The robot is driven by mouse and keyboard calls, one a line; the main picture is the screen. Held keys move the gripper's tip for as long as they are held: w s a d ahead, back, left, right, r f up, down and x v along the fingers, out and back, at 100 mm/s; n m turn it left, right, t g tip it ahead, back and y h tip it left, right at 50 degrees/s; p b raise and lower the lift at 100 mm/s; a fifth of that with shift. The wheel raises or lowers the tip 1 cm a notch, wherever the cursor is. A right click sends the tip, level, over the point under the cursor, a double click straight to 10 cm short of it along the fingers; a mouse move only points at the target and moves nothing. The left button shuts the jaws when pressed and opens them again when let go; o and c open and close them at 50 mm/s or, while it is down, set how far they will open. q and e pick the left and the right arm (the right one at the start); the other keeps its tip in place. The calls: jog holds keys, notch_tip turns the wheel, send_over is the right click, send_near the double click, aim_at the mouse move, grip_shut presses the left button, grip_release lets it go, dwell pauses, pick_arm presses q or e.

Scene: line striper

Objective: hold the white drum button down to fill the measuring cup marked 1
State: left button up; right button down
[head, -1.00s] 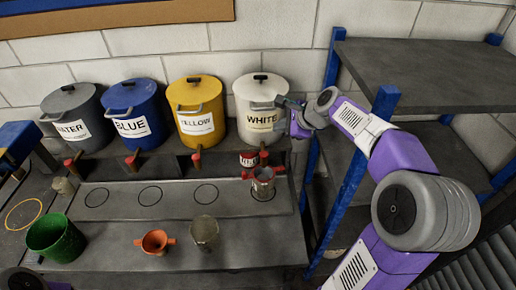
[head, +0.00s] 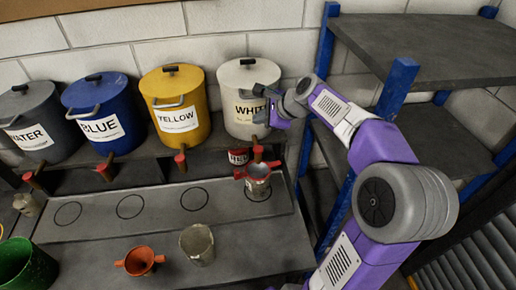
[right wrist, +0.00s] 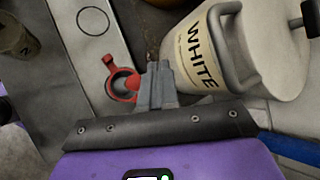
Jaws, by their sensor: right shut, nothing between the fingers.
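The white drum (head: 245,118) stands at the right end of the drum row. A red knob (head: 258,152) shows below it; I take this as its button. A grey metal measuring cup (head: 258,188) stands below it on a marked ring, with a red eared ring-shaped piece (head: 246,173) at its top; its number is not readable. My right gripper (head: 270,108) is at the drum's front right, overlapping the label's end. In the right wrist view its fingers (right wrist: 158,78) are shut and empty, between the drum and the red piece (right wrist: 122,84). My left gripper is out of view.
Yellow (head: 178,130), blue (head: 103,125) and water (head: 35,125) drums stand to the left. An orange funnel (head: 140,262), another cup (head: 197,245) and a green bucket (head: 15,265) are in front. A blue-posted shelf (head: 400,85) stands close on the right.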

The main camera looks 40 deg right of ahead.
jog(key=b, duration=0.7)
send_over(260, 150)
notch_tip(260, 150, down, 8)
jog(key=shift+r, duration=0.25)
jog(key=shift+f+b, duration=0.65)
jog(key=shift+f, duration=0.05)
dwell(0.9)
jog(key=shift+f, duration=0.4)
jog(key=shift+f+b, duration=0.35)
jog(key=shift+f, duration=0.15)
dwell(4.1)
